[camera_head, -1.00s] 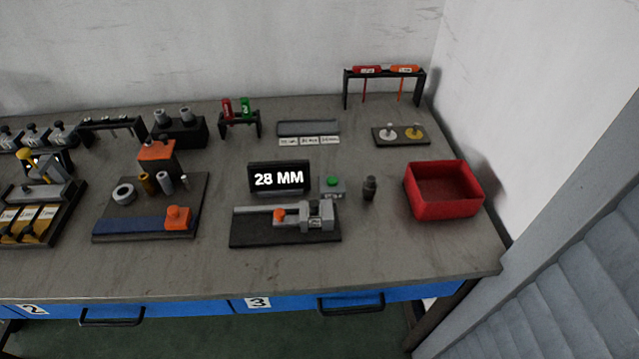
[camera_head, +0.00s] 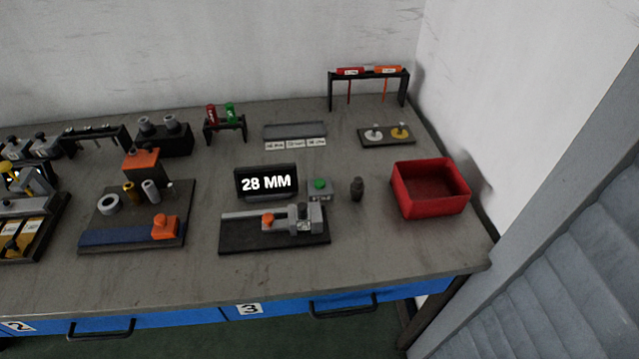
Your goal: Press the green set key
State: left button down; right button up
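The green set key (camera_head: 319,184) is a round green button on top of a small grey box (camera_head: 320,195). It stands just right of a black display (camera_head: 266,182) that reads "28 MM". In front of both is a grey sliding fixture with an orange knob (camera_head: 268,220) on a black base (camera_head: 275,242). Nothing covers the key. Neither of my grippers shows in the head view.
A dark small cylinder (camera_head: 357,189) stands right of the key, then a red open bin (camera_head: 430,190). A fixture board (camera_head: 134,238) with an orange clamp lies to the left. Racks line the back. The table's front strip (camera_head: 330,277) is clear.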

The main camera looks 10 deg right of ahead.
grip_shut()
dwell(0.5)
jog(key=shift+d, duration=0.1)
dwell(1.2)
